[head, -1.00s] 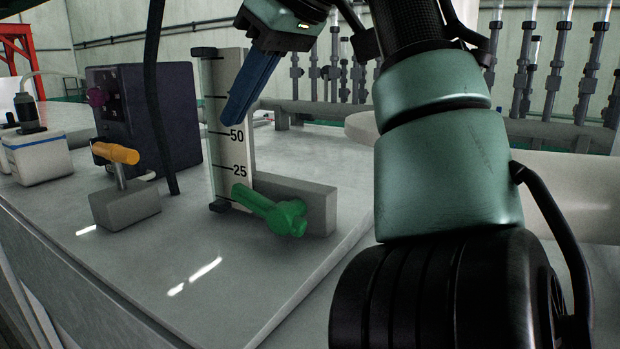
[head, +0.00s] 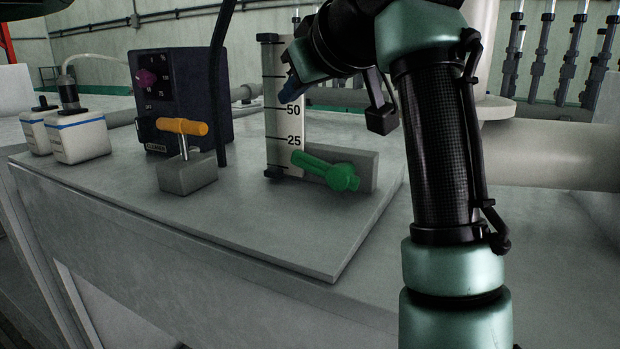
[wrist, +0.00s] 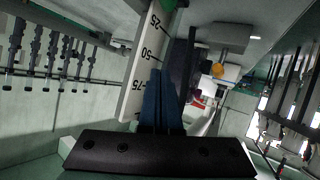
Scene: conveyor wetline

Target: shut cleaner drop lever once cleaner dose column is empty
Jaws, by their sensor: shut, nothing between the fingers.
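The dose column (head: 283,125) stands upright on the bench with a pale scale marked 25 and 50. I cannot make out any liquid level in it. A green lever (head: 325,170) sits on a grey block at the column's foot, slanting from upper left down to its hub at right. The wrist view shows the scale (wrist: 143,70) upside down, with a bit of green (wrist: 168,4) at the top edge. My gripper (head: 290,90) has blue fingers, shut and empty, by the scale above the 50 mark. They also show in the wrist view (wrist: 160,90), clear of the green lever.
An orange-handled lever (head: 182,127) stands on a grey block at left. Behind it are a dark control box (head: 170,85) with a purple knob and a hanging black hose (head: 219,80). White containers (head: 78,137) stand far left. The front benchtop (head: 270,225) is clear.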

